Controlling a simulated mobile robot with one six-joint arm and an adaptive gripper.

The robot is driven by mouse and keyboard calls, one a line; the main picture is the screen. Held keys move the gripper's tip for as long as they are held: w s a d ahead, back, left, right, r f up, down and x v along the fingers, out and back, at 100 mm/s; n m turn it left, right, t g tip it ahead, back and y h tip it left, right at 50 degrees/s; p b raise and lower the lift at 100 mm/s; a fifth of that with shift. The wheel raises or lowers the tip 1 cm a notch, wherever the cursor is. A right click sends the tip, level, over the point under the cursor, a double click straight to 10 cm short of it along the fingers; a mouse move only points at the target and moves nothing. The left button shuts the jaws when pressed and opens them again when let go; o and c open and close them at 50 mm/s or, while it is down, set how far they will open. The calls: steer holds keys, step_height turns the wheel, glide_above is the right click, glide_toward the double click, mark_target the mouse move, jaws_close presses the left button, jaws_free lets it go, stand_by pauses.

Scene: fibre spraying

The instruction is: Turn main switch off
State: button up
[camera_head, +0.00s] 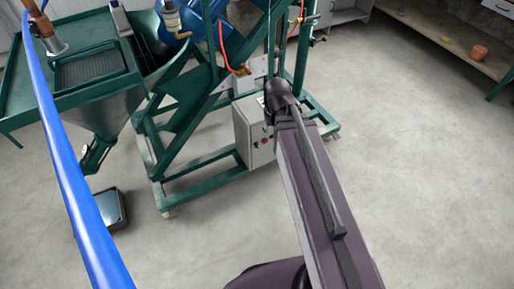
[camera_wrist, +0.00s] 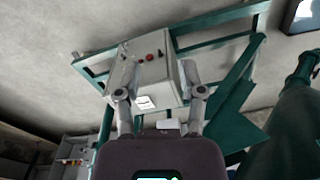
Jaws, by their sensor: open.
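A light grey control box (camera_head: 242,137) is mounted on the green machine frame, left of my arm's end in the head view. Its front carries small red and black controls. In the wrist view the box (camera_wrist: 170,85) is seen rotated, with a red button (camera_wrist: 149,57) and small dark knobs beside it. I cannot tell which control is the main switch. My gripper (camera_wrist: 159,64) is open and empty, its two fingers spread in front of the box. Whether a fingertip touches the box is unclear. In the head view my arm hides the gripper.
The green frame (camera_head: 203,172) surrounds the box. A hopper (camera_head: 113,103) stands left of it, with a scale (camera_head: 109,208) on the floor. A blue hose (camera_head: 68,165) crosses the left foreground. Open floor (camera_head: 420,180) lies to the right; a shelf (camera_head: 440,35) stands behind.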

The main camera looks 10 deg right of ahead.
mark_target(257, 144)
steer(key=w+d+f+n+t+b, duration=0.1)
steer(key=w+f+t+b, duration=0.1)
steer(key=w+f+b, duration=0.9)
steer(key=w+f+n+t+y+b, duration=0.1)
steer(key=w+f+n+t+b, duration=0.1)
steer(key=w+f+b, duration=0.9)
steer(key=shift+d+f+b, duration=0.4)
steer(key=shift+f+b, duration=3.2)
steer(key=shift+b, duration=0.05)
steer(key=shift+w+f, duration=0.15)
steer(key=b+x, duration=1.2)
steer(key=x, duration=0.1)
steer(key=shift+a+f+b, duration=0.2)
steer(key=shift+f+b, duration=0.05)
steer(key=shift+b, duration=0.15)
jaws_close()
